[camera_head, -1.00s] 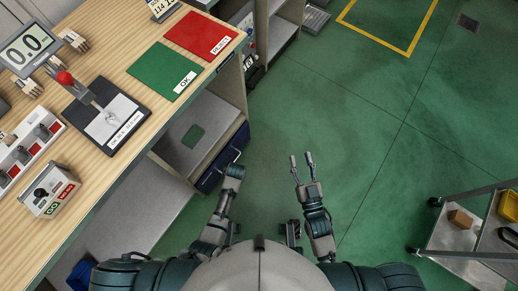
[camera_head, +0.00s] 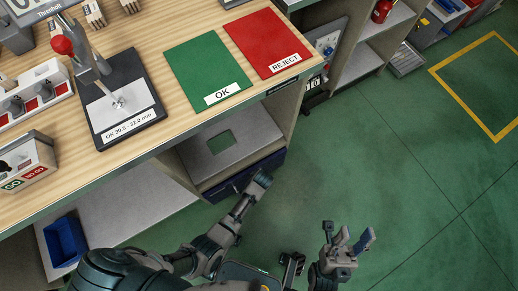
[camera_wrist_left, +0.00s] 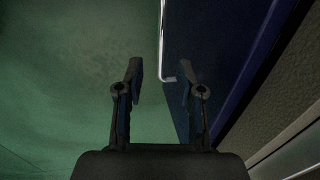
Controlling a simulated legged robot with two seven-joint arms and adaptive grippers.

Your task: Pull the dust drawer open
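The dust drawer (camera_head: 226,188) is a dark blue drawer under the bench, its front mostly behind my left arm in the head view. In the left wrist view its blue front (camera_wrist_left: 215,60) is at the right, with a bright metal handle bar (camera_wrist_left: 162,42). My left gripper (camera_wrist_left: 162,88) is open, its fingers on either side of the line of the handle. The handle's bent end lies between or just beyond the fingertips; I cannot tell contact. In the head view the left gripper (camera_head: 262,178) is at the drawer front. My right gripper (camera_head: 348,236) is open and empty above the floor.
The wooden bench top (camera_head: 180,120) overhangs the drawer, carrying a green OK mat (camera_head: 205,72), a red REJECT mat (camera_head: 268,42) and a lever gauge (camera_head: 118,100). A blue bin (camera_head: 65,242) sits on the low shelf. Green floor to the right is clear.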

